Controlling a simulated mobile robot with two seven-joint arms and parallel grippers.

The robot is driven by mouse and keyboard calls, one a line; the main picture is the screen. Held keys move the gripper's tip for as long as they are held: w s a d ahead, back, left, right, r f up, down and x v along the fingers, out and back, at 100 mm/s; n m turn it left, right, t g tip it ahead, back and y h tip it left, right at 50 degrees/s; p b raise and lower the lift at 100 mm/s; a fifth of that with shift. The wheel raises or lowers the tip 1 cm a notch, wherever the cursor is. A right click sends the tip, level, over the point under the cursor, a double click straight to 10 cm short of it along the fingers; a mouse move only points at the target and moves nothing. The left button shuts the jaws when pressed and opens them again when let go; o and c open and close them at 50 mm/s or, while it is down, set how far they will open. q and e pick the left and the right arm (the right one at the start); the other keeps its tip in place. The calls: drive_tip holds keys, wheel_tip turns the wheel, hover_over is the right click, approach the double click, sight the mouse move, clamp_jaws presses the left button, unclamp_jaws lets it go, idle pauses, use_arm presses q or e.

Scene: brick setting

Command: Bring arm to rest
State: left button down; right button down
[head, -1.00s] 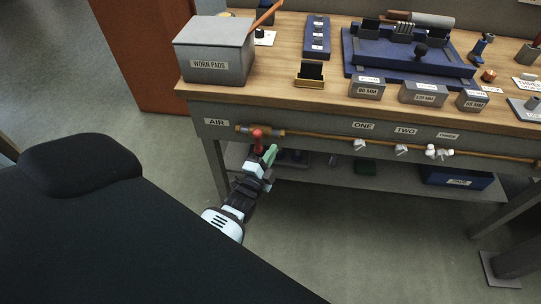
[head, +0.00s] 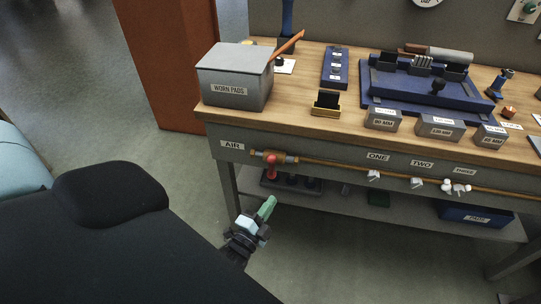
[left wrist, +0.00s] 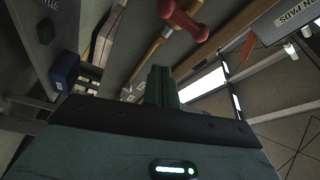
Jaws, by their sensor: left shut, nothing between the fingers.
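My left gripper (head: 266,209) is in front of the workbench, below and apart from the red air valve handle (head: 271,170). Its green fingers are together with nothing between them. In the left wrist view the shut fingers (left wrist: 163,88) point up toward the red valve handle (left wrist: 184,20) on its brass-coloured pipe, with a gap between. My right gripper is in neither view.
The workbench edge (head: 330,131) and the pipe (head: 330,164) run just beyond the gripper. A grey WORN PADS box (head: 228,90) stands on the bench's left end. A lower shelf (head: 400,208) holds a blue bin (head: 470,214). Open floor (head: 330,260) lies in front.

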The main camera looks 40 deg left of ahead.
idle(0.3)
